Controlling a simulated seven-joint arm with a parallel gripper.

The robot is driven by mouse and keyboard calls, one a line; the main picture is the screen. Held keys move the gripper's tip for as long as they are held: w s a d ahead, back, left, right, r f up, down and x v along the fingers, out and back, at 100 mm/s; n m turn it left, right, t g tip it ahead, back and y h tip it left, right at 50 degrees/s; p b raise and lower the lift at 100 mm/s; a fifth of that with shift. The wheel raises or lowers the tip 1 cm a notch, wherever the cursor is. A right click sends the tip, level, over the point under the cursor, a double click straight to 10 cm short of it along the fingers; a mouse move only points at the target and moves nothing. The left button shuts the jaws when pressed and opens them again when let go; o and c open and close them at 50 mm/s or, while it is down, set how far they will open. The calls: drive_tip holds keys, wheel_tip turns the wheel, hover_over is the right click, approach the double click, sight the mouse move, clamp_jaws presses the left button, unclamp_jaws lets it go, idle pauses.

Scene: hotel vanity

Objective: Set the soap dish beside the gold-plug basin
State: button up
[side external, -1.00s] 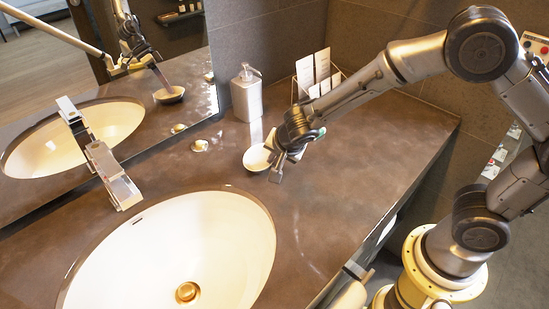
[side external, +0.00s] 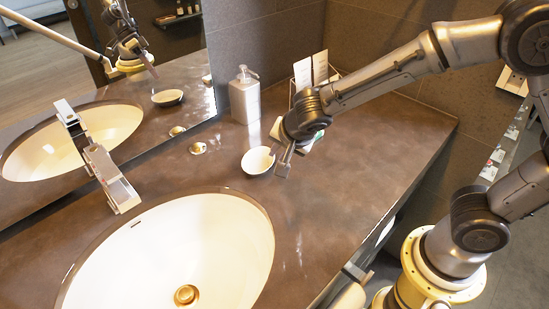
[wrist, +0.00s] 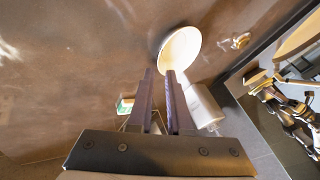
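The soap dish, a small white oval dish (side external: 257,161), sits on the brown counter right of and behind the basin. It also shows in the wrist view (wrist: 181,50), ahead of my fingertips. The white oval basin (side external: 120,262) with a gold plug (side external: 187,295) is at the lower left. My gripper (side external: 284,168) points down close to the dish's right side. In the wrist view my gripper (wrist: 159,74) has two dark fingers with a narrow empty gap. The right fingertip overlaps the dish's near rim in that view; I cannot tell if they touch.
A soap dispenser (side external: 245,96) stands behind the dish. A small shiny gold object (side external: 198,148) lies left of it. A rack with cards (side external: 312,72) is in the back corner. The faucet (side external: 106,175) rises behind the basin by the mirror. The counter between dish and basin is clear.

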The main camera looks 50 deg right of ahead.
drive_tip(key=s+d+r+n+g, duration=0.1)
drive_tip(key=s+d+r+n, duration=0.45)
drive_tip(key=s+r, duration=0.5)
drive_tip(key=s+d+r+n+y, duration=0.1)
drive_tip(key=s+d+n+y, duration=0.1)
drive_tip(key=s+n, duration=0.6)
drive_tip(key=shift+s+d, duration=0.2)
drive_tip(key=shift+s, duration=2.25)
